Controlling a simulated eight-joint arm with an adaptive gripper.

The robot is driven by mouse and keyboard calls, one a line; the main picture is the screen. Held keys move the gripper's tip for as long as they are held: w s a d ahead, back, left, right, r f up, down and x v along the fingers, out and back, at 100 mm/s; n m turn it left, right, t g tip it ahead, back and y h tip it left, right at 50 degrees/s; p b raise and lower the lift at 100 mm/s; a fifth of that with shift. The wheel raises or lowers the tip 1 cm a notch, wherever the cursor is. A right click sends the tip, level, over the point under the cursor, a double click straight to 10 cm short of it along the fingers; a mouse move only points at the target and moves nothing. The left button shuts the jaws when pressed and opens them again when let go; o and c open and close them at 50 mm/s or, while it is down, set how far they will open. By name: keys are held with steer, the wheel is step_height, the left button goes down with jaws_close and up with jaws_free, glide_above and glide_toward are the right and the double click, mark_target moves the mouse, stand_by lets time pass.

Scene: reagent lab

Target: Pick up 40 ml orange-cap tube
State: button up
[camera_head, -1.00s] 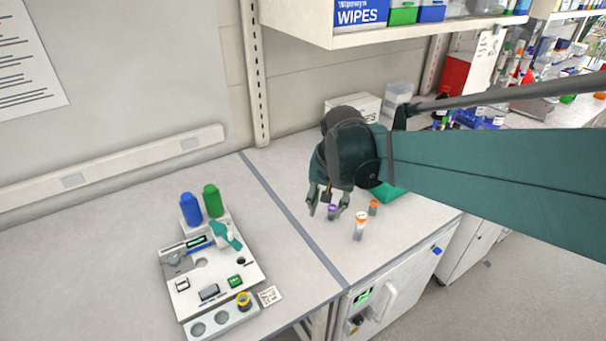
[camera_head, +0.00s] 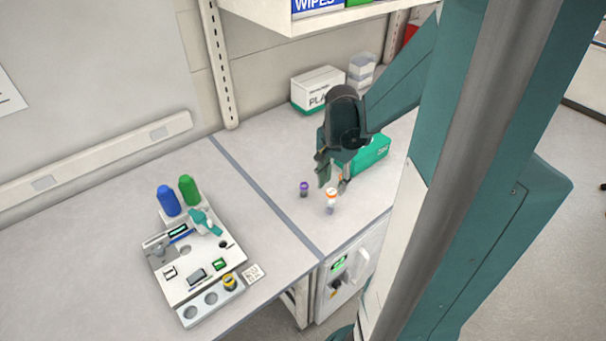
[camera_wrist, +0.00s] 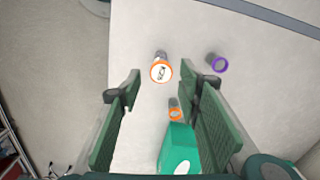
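A larger orange-capped tube with a white cap top (camera_head: 331,202) stands upright near the bench's front edge. It also shows in the wrist view (camera_wrist: 161,72), between and beyond my fingertips. A smaller orange-capped tube (camera_wrist: 175,113) stands closer to the green box in the wrist view; my gripper mostly hides it in the head view. I cannot read a volume on either tube. A purple-capped tube (camera_head: 304,189) stands to the left in the head view and at right in the wrist view (camera_wrist: 219,65). My gripper (camera_head: 333,184) is open and empty above the orange-capped tubes, fingers pointing down.
A green box (camera_head: 372,154) lies just behind my gripper, with a white carton (camera_head: 318,90) against the wall. A white instrument (camera_head: 205,258) with blue (camera_head: 168,200) and green (camera_head: 189,190) bottles stands at left. The bench between it and the tubes is clear.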

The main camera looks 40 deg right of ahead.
mark_target(332, 192)
steer(key=shift+f, duration=1.9)
steer(key=shift+f, duration=1.3)
steer(key=shift+f, duration=0.15)
steer(key=shift+w+f, duration=0.1)
steer(key=shift+f, duration=2.35)
steer(key=c, duration=0.7)
